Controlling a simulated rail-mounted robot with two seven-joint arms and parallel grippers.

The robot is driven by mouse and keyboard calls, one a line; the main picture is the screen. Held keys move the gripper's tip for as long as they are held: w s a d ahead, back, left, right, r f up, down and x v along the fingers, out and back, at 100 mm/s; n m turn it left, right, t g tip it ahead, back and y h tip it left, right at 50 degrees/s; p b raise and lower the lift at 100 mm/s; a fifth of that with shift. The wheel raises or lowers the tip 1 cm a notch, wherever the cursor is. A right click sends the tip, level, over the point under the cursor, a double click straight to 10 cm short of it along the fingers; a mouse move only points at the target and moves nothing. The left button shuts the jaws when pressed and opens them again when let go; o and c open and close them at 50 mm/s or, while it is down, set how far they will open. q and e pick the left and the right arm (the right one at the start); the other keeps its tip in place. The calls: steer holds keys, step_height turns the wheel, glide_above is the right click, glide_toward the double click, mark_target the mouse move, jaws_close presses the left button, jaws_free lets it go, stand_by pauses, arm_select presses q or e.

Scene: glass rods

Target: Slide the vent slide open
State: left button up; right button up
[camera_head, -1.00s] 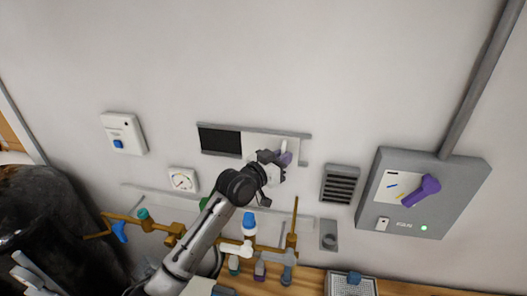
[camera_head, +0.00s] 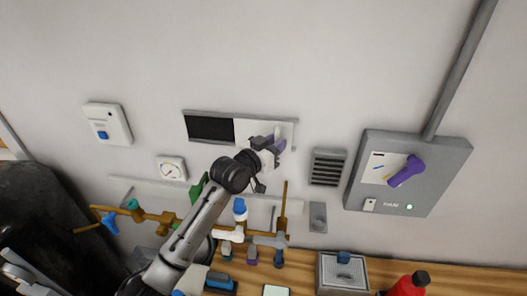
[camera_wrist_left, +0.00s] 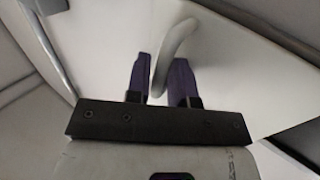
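The vent slide (camera_head: 246,133) is a white panel between horizontal grey rails on the wall. A dark opening (camera_head: 210,128) shows to its left. My left gripper (camera_head: 274,143) is at the panel's right part and partly covers it. My right gripper is out of view.
Brass pipework (camera_head: 150,214) with valves runs below. A red bottle (camera_head: 405,286) stands on the wooden bench.

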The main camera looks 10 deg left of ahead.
arm_select(q)
steer(key=b+v, duration=0.3)
steer(key=v, duration=1)
steer(key=shift+s, duration=0.2)
steer(key=shift+a, duration=0.15)
steer(key=s+a+f+n+g+y+p, duration=0.1)
steer(key=s+a+f+y, duration=0.2)
steer(key=s+a+y, duration=0.4)
steer(key=s+f+n+g+y+p, duration=0.1)
steer(key=s+f+g+p, duration=0.1)
steer(key=s+f, duration=0.6)
steer(key=s+f+n+g+p, duration=0.1)
steer(key=s+f+g+p, duration=0.2)
steer(key=s, duration=1.1)
steer(key=s+a+f+n+g+y+p, duration=0.1)
steer(key=s+f+g+p, duration=0.2)
steer(key=s+f, duration=0.9)
steer(key=shift+f+n+g+y, duration=0.3)
steer(key=shift+f+g, duration=0.35)
steer(key=shift+g, duration=0.55)
